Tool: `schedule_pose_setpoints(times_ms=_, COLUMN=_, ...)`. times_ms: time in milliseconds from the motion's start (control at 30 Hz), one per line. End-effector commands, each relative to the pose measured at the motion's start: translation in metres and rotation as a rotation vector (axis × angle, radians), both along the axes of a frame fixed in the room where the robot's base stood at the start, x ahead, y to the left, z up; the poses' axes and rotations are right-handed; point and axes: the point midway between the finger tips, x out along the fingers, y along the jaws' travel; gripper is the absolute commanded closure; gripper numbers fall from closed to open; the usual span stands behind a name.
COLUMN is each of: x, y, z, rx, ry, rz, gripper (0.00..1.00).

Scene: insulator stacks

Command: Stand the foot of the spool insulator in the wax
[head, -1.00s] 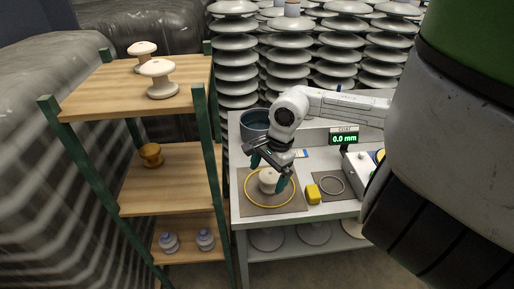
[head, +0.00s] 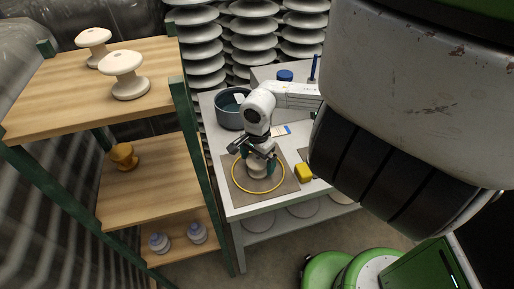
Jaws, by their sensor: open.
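A white spool insulator (head: 257,171) stands on a brown mat inside a yellow ring on the white bench. My gripper (head: 259,160) is at the spool, pointing down, with its dark fingers open on either side of the upper part. Contact with the spool cannot be made out. A dark blue-grey pot (head: 222,119) stands behind and to the left of my gripper. Its inside looks dark teal; it may hold the wax, but I cannot tell.
A wooden shelf rack (head: 140,195) with green posts stands left of the bench, with two white spools (head: 124,76) on top, a brown insulator (head: 124,156) and two bluish ones lower. A yellow block (head: 303,173) lies right of the mat. My body hides the bench's right side.

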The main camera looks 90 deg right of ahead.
Motion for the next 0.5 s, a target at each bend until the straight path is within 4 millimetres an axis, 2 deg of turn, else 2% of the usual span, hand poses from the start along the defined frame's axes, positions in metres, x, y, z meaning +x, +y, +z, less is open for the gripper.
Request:
schedule_pose_setpoints(times_ms=200, x=0.001, y=0.0, z=-0.023, rx=0.002, ry=-0.001, rz=0.0, gripper=0.0)
schedule_pose_setpoints(times_ms=500, x=0.0, y=0.0, z=-0.03, rx=-0.001, ry=0.0, rz=0.002, gripper=0.0)
